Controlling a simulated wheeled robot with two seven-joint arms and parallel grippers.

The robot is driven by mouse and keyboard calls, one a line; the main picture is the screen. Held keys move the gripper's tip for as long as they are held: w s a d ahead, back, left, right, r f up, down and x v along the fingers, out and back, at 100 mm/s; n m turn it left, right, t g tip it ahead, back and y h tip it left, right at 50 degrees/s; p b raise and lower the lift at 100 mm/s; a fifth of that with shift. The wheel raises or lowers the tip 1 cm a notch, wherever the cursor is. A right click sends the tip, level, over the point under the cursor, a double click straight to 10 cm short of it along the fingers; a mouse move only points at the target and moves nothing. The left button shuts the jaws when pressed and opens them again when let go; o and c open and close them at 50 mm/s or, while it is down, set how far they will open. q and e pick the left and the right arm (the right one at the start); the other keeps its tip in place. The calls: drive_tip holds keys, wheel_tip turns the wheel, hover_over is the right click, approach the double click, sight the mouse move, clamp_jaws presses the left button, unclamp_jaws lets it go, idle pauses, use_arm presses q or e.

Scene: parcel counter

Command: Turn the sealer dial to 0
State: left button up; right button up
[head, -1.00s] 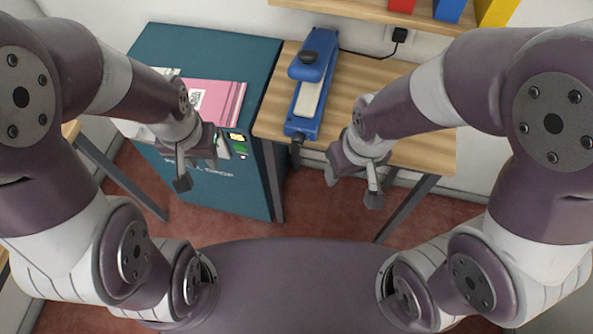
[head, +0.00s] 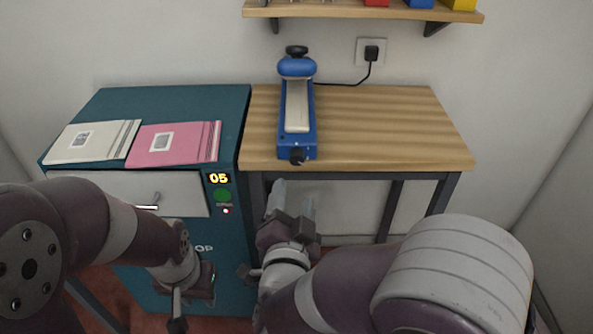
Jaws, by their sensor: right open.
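The blue sealer (head: 312,130) lies lengthwise on the wooden table, its long pale strip facing up and a black knob at its back end. Its small black dial (head: 297,155) sits on the front end, at the table's front edge. The dial's setting is too small to read. My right gripper (head: 292,192) is below and in front of the dial, apart from it, with its two fingers spread and pointing up; nothing is between them. My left gripper (head: 195,303) hangs low in front of the teal cabinet, its fingers apart and empty.
The teal cabinet (head: 190,105) stands left of the table (head: 400,125), with a white parcel (head: 92,142) and a pink parcel (head: 178,143) on top. Its panel (head: 219,179) reads 05. A shelf (head: 340,10) hangs above. The table's right side is clear.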

sight(297, 161)
drive_tip(key=w, duration=0.5)
drive_tip(key=w+b, duration=0.1)
drive_tip(key=w, duration=0.3)
drive_tip(key=shift+w+d, duration=0.2)
drive_tip(key=shift+w, duration=0.2)
drive_tip(key=c, duration=1.1)
